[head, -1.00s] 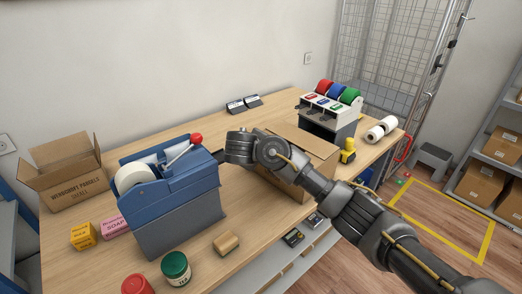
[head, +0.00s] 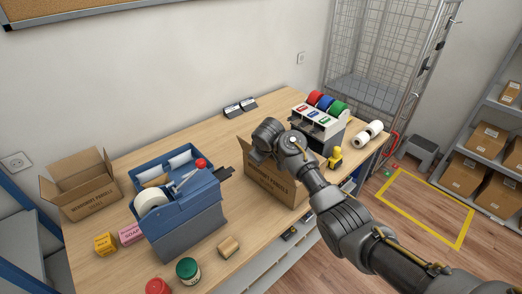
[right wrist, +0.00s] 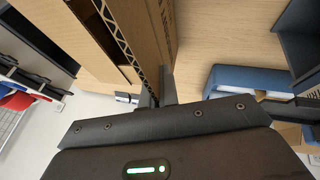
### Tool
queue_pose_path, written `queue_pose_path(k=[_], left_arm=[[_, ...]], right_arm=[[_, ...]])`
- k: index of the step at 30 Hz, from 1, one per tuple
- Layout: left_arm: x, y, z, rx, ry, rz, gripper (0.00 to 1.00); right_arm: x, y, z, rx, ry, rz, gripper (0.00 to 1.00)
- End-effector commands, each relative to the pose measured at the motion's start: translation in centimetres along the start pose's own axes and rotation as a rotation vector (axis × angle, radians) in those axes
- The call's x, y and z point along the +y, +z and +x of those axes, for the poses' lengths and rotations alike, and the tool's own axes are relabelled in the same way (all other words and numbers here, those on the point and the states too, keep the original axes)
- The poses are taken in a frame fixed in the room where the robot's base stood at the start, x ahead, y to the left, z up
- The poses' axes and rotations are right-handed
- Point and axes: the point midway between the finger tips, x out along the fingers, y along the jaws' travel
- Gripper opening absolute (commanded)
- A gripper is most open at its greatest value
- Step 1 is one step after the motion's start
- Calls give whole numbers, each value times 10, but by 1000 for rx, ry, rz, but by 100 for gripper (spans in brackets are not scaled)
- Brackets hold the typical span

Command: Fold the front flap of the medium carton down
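The medium carton (head: 268,188) stands on the table, printed on its front. A flap (head: 247,150) sticks up at its left; my right arm hides much of its top. My right gripper's fingertips are hidden behind my wrist in the head view. In the right wrist view my right gripper (right wrist: 157,97) has its fingers close together, with a brown cardboard panel (right wrist: 150,40) running in between them, its corrugated edge showing. I cannot tell for certain which flap this is. My left gripper is in neither view.
A blue tape dispenser (head: 183,215) stands close left of the carton. A small open carton (head: 88,190) is farther left. A label-roll stand (head: 318,122), white rolls (head: 368,133) and a yellow item (head: 336,158) are right. A jar (head: 188,270) and small boxes stand in front.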

Motion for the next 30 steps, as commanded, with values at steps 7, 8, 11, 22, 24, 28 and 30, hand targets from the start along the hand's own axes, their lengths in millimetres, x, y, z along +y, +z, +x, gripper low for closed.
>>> queue_pose_path(k=[7,8,11,22,24,28,30], left_arm=[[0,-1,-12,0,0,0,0],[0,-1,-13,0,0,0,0],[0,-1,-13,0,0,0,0],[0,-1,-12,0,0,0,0],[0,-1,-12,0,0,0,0],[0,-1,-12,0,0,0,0],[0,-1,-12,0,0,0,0]], right_arm=[[3,0,-1,0,-45,18,0],[3,0,0,0,-46,19,0],[3,0,0,1,-48,19,0],[4,0,0,1,-47,19,17],[4,0,0,0,-47,19,25],[4,0,0,0,-47,19,25],[4,0,0,0,-47,19,25]])
